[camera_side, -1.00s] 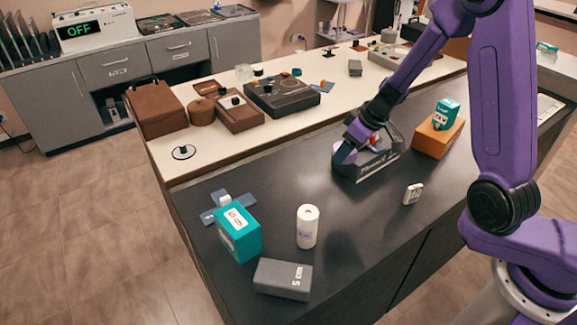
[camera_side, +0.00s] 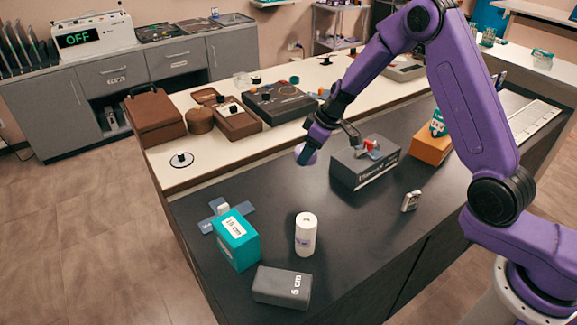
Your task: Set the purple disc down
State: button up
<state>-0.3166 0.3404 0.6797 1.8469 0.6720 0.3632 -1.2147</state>
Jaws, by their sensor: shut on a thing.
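The purple disc (camera_side: 306,155) shows as a pale lilac round shape at the tip of my gripper (camera_side: 308,152). My gripper is shut on it and holds it above the dark counter (camera_side: 270,190), left of the dark grey box. The fingers hide part of the disc. I cannot tell how high it is above the counter.
The dark grey box (camera_side: 366,166) has a small red item on top. A teal box (camera_side: 237,240), a white bottle (camera_side: 306,234), a grey block (camera_side: 283,287) and a small white item (camera_side: 411,201) stand on the counter. The counter between them is clear.

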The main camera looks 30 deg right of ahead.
send_near(284, 173)
jog(key=shift+w+a+f, duration=0.35)
jog(key=shift+a+f, duration=0.05)
jog(key=shift+a, duration=0.1)
jog(key=shift+w+a+f, duration=0.1)
jog(key=shift+w+f, duration=0.65)
jog(key=shift+f, duration=1.55)
jog(key=o, duration=1.2)
jog(key=shift+f, duration=0.15)
jog(key=v, duration=1.2)
